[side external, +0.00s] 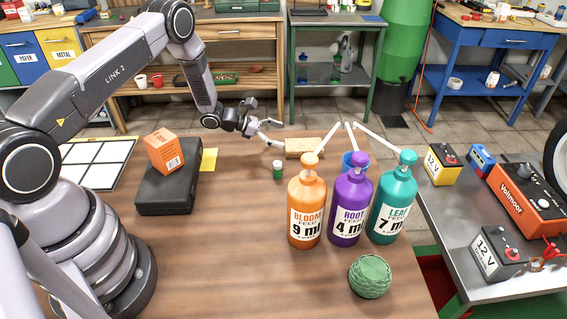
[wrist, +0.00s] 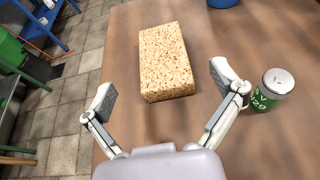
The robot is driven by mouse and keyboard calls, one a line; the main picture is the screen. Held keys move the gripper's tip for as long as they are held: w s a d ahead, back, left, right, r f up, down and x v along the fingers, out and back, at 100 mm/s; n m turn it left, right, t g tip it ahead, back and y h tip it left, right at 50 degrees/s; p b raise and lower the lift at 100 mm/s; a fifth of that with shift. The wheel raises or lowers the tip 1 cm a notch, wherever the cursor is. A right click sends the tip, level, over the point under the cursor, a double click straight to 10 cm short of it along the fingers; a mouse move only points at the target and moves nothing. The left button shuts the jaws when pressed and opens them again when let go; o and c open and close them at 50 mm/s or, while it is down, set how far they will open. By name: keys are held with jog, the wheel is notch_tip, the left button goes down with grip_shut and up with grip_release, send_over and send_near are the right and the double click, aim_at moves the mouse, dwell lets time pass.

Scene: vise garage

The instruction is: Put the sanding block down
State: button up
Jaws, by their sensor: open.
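The sanding block (wrist: 166,62) is a tan, speckled rectangular block lying flat on the brown wooden table. It also shows in the side external view (side external: 303,147), near the table's far edge. My gripper (wrist: 163,82) is open, its two fingers spread wide on either side of the block's near end in the picture. Neither finger visibly touches the block. In the side external view my gripper (side external: 275,132) is just left of the block, low over the table. Nothing shows between the fingers in my grip.
A small green can (side external: 278,170) stands close to my right finger in the wrist view. Orange (side external: 307,212), purple (side external: 349,208) and teal (side external: 392,210) pump bottles stand nearer. A blue cup (side external: 354,163) is behind them. A black case (side external: 168,190) bears an orange box (side external: 162,151).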

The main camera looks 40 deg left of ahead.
jog(key=shift+v, duration=1)
jog(key=s+d+r+m+g, duration=0.25)
jog(key=s+r+m, duration=0.25)
jog(key=r, duration=0.4)
jog(key=s+d+r+m+g, duration=0.2)
jog(key=s+d+r+m, duration=0.25)
jog(key=r, duration=0.45)
jog(key=s+d+r+m+g, duration=0.35)
jog(key=r+m, duration=0.25)
jog(key=r, duration=0.4)
jog(key=s+a+r+m+t+y, duration=0.1)
jog(key=s+a+r+m+y, duration=0.1)
jog(key=s, duration=0.6)
jog(key=s+a+r+m+t+y, duration=0.1)
jog(key=s+a+r+m+y, duration=0.1)
jog(key=s, duration=0.6)
jog(key=s+a+r+m+t+y, duration=0.2)
jog(key=s+a+r+m+y, duration=0.1)
jog(key=s+m, duration=0.4)
jog(key=s+r+y, duration=0.1)
jog(key=s+y, duration=0.1)
jog(key=shift+y, duration=0.3)
